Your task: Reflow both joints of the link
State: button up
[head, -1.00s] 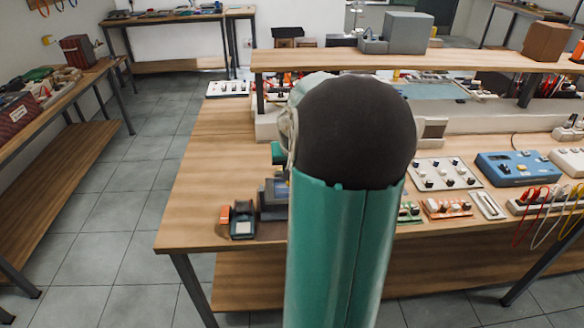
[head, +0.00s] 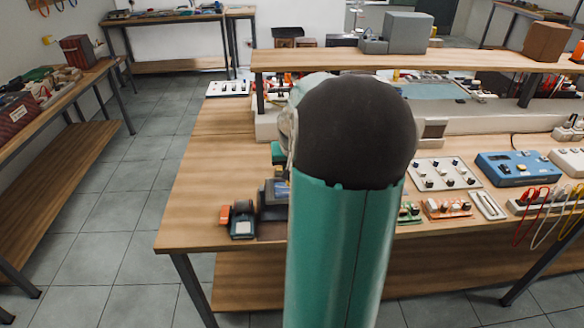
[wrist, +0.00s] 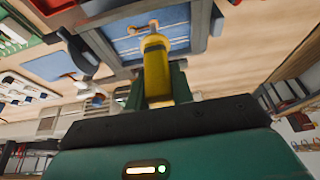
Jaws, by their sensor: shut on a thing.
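My gripper (wrist: 157,88) is shut on a yellow-handled tool (wrist: 157,62), seen in the wrist view. The tool's thin tip points at a blue board (wrist: 126,45) in a dark frame (wrist: 200,22). The tip appears over the board, but I cannot tell whether it touches. Small orange marks show on the board; the link and its two joints are too small to make out. In the head view my own arm hides the gripper and tool; part of a dark holder (head: 270,208) shows left of the arm.
A small orange and dark item (head: 238,218) stands near the workbench's (head: 205,170) front left. A white panel with knobs (head: 445,174) and a blue box (head: 512,168) stand to the right. A raised shelf (head: 460,60) runs along the back. The bench's left part is clear.

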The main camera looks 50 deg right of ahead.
jog(key=shift+f, duration=0.15)
jog(key=shift+r, duration=2.4)
